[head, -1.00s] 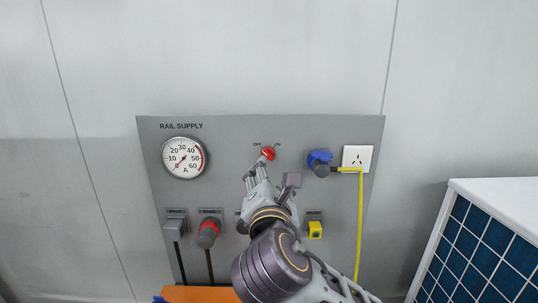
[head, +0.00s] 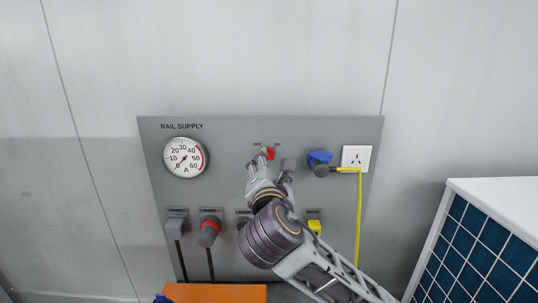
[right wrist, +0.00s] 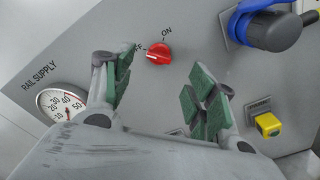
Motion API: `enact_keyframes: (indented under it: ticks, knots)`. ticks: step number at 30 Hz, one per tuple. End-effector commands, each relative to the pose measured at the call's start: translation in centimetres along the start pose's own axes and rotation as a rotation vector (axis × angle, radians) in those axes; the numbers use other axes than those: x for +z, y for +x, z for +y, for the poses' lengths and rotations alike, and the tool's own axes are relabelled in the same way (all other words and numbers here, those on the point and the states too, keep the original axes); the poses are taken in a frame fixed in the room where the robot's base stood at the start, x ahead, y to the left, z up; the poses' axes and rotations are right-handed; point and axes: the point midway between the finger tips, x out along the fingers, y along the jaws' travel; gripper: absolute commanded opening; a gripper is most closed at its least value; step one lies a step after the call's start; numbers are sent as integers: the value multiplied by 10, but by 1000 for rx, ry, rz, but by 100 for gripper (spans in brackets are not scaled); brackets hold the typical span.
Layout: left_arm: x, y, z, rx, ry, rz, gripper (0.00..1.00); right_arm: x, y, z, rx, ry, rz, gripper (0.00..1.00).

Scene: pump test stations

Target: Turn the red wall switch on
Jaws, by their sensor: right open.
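The red switch (head: 270,153) is a round knob on the grey RAIL SUPPLY panel (head: 230,134), with OFF and ON labels above it. In the right wrist view, the red knob (right wrist: 158,53) shows clearly, and its pale mark lies on the side toward OFF. My right gripper (head: 276,160) is open and empty, pointing at the panel just in front of the knob. In the right wrist view, the knob lies beyond the gap between the green-padded fingers (right wrist: 163,82), apart from both. In the head view the left finger partly covers the knob. My left gripper is not in view.
A round gauge (head: 185,157) is left of the switch. A blue plug (head: 320,158) and a white socket (head: 357,157) with a yellow cable are to its right. Several connectors line the panel's bottom. A blue-tiled white block (head: 490,235) stands at right.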

Motion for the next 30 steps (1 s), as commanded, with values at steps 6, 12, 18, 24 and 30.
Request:
enact_keyframes:
  ticks: [6, 12, 18, 24, 30]
  knots:
    - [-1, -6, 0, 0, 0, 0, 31, 1, 27, 1, -1, 0, 0, 57]
    - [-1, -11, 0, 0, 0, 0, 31, 1, 49, 1, -1, -1, -1, 57]
    - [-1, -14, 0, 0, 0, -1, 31, 0, 68, 1, 0, 0, 0, 57]
    - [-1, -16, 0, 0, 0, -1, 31, 0, 77, 0, 0, 0, 1, 57]
    - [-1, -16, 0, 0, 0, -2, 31, 0, 78, 0, 1, 0, 1, 57]
